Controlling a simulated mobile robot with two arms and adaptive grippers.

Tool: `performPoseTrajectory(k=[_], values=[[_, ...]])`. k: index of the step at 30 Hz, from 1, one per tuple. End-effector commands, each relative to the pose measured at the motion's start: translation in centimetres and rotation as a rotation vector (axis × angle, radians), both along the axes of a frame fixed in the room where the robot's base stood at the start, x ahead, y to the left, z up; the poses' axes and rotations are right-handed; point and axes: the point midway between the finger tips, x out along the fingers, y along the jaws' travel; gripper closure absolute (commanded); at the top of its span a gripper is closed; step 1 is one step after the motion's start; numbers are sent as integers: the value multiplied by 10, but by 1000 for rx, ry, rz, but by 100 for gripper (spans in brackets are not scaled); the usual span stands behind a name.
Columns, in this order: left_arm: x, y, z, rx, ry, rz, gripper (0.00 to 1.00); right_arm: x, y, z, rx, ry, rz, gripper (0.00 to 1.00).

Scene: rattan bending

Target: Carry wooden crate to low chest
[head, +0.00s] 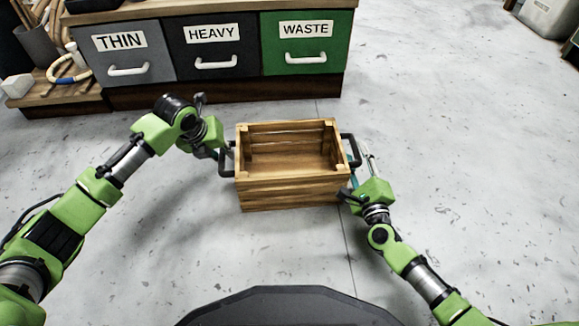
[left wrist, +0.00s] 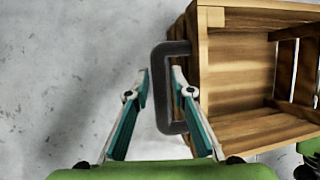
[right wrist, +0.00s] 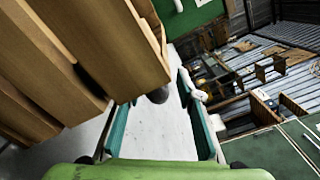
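The open-topped wooden crate (head: 290,192) is in front of the low chest, between my grippers, and looks empty; I cannot tell whether it touches the floor. It has a dark handle on each side. My left gripper (head: 218,150) is at the left handle (left wrist: 162,90). In the left wrist view its fingers (left wrist: 161,75) are apart, with the handle bar between them. My right gripper (head: 350,190) is beside the right handle (head: 353,150). In the right wrist view its fingers (right wrist: 152,90) are apart beside the crate (right wrist: 75,60), with a dark handle part between them. The low chest (head: 210,90) stands behind.
The chest has drawers marked THIN (head: 125,60), HEAVY (head: 212,50) and WASTE (head: 308,45). A low wooden platform (head: 60,95) with a hose and tools adjoins its left. A pale bin (head: 548,18) is far right. The floor (head: 460,140) at right is clear.

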Motion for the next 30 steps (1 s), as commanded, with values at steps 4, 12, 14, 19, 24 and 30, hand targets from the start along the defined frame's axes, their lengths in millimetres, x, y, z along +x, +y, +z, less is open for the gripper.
performPoseTrajectory(k=[4, 12, 14, 19, 24, 30], values=[[3, -1, -8, 0, 0, 0, 78, 8, 1, 0, 0, 1, 1, 67], [4, -1, -9, 0, 0, -1, 78, 10, 1, 0, 1, 1, 1, 67], [4, -1, -9, 0, 0, -1, 83, 10, 1, 0, 1, 0, 0, 72], [4, -1, -9, 0, -1, 0, 100, 9, 1, 0, 1, 0, 0, 100], [4, -1, -9, 1, -2, 1, 100, 9, 1, 0, 2, 1, 1, 100], [5, 0, -7, 0, -6, 1, 100, 10, 2, 2, 4, -2, 1, 100]])
